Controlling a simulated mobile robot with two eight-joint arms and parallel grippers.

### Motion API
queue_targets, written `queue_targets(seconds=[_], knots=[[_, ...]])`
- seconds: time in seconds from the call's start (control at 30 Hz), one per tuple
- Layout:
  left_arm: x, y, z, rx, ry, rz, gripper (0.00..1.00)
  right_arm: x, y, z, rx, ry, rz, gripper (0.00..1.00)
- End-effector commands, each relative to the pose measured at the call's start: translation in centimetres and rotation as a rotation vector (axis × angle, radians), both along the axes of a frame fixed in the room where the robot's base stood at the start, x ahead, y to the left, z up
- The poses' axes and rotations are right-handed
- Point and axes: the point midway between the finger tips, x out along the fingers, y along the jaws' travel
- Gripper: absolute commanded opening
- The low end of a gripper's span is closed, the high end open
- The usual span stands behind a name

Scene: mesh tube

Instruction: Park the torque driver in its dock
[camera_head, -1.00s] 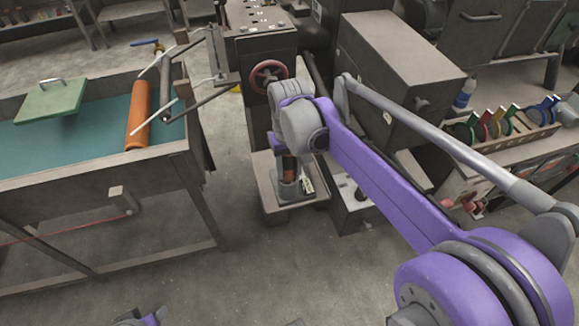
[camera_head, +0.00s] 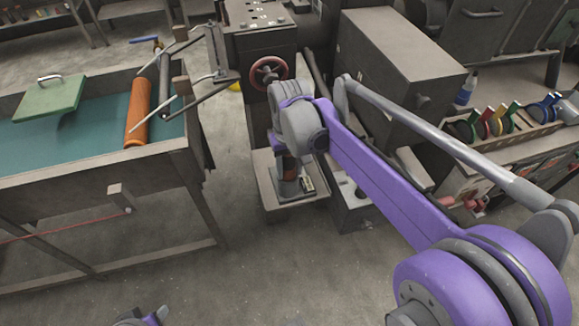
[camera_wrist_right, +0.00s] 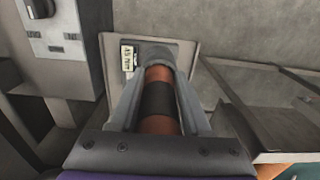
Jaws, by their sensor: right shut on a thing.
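The torque driver (camera_wrist_right: 158,100), a brown-orange cylinder with a dark band, stands between the two fingers of my right gripper (camera_wrist_right: 158,104), which is shut on it. In the head view my right gripper (camera_head: 288,165) points down, and only a little of the driver shows below the fingers. The grey dock (camera_head: 290,190) sits directly below, on a small plate with a pale label. The driver's lower end is hidden, so I cannot tell how deep it sits in the dock. A piece of my left arm (camera_head: 142,318) shows at the bottom edge; its jaws are unclear.
A table with a teal bed (camera_head: 80,130), an orange roller (camera_head: 138,112) and a green lid (camera_head: 50,97) stands at left. A red handwheel (camera_head: 268,71) is behind my gripper. A big grey box (camera_head: 400,60) stands at right. The floor in front is clear.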

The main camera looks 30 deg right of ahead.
Motion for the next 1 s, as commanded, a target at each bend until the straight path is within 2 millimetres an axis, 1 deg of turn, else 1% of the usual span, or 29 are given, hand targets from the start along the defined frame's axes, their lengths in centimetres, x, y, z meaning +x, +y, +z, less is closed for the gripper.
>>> queue_targets(seconds=[0.83, 0.87, 1.0], knots=[[-0.11, 0.00, -0.66, 0.000, 0.002, 0.000, 0.50, 0.02, -0.01, -0.95, 0.000, 0.000, 0.000, 0.00], [-0.11, 0.00, -0.66, 0.000, 0.002, 0.000, 0.50, 0.02, -0.01, -0.95, 0.000, 0.000, 0.000, 0.49], [-0.12, 0.00, -0.63, 0.000, 0.002, 0.000, 0.50, 0.02, -0.01, -0.92, 0.000, 0.000, 0.000, 0.74]])
